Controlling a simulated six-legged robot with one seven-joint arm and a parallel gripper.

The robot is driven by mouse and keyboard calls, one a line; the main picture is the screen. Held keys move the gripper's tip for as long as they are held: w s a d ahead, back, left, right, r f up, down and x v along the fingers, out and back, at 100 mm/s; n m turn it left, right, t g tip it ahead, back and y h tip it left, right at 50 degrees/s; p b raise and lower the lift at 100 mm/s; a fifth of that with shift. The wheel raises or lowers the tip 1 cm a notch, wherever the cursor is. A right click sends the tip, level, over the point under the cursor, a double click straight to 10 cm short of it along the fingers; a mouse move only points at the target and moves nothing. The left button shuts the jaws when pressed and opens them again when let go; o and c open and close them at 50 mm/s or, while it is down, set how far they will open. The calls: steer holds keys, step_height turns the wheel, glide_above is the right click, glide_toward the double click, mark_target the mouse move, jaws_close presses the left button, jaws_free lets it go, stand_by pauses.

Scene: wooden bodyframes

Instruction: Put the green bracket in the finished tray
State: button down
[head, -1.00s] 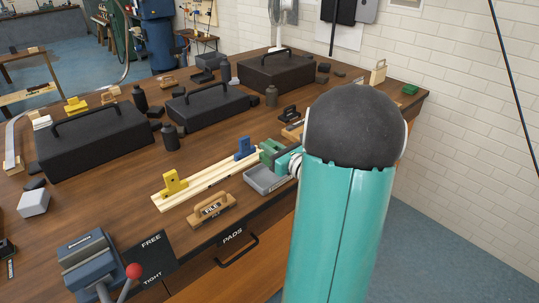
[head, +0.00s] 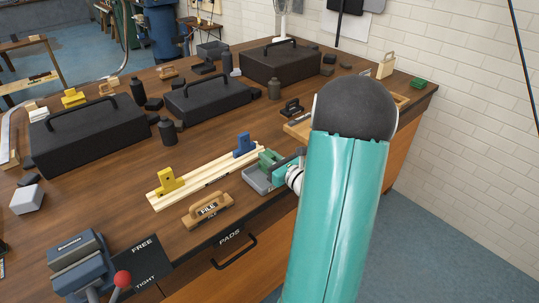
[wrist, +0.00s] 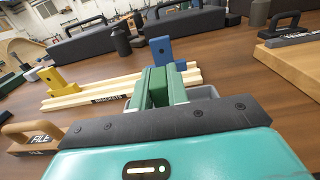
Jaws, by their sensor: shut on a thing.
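My gripper (head: 279,164) is shut on the green bracket (head: 267,159), at the right end of the pale rail rack. The bracket also shows between my fingers in the wrist view (wrist: 158,88). A small grey tray (head: 257,182) lies at the bench's front edge, with the bracket and fingers over its back part in the head view. The tray (wrist: 207,91) is partly hidden behind my gripper in the wrist view. I cannot tell whether the bracket touches the tray floor. No label on the tray is readable.
The rail rack (head: 205,178) carries a yellow bracket (head: 170,181) and a blue bracket (head: 244,146), close left of my gripper. A wooden FILE block (head: 207,210) lies in front. A vice (head: 80,265) stands front left. Black toolboxes (head: 207,98) fill the back.

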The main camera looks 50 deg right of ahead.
steer(key=shift+s, duration=0.25)
steer(key=shift+w, duration=0.15)
steer(key=shift+f, duration=0.2)
steer(key=c, duration=1.4)
jaws_free()
steer(key=shift+o, duration=0.2)
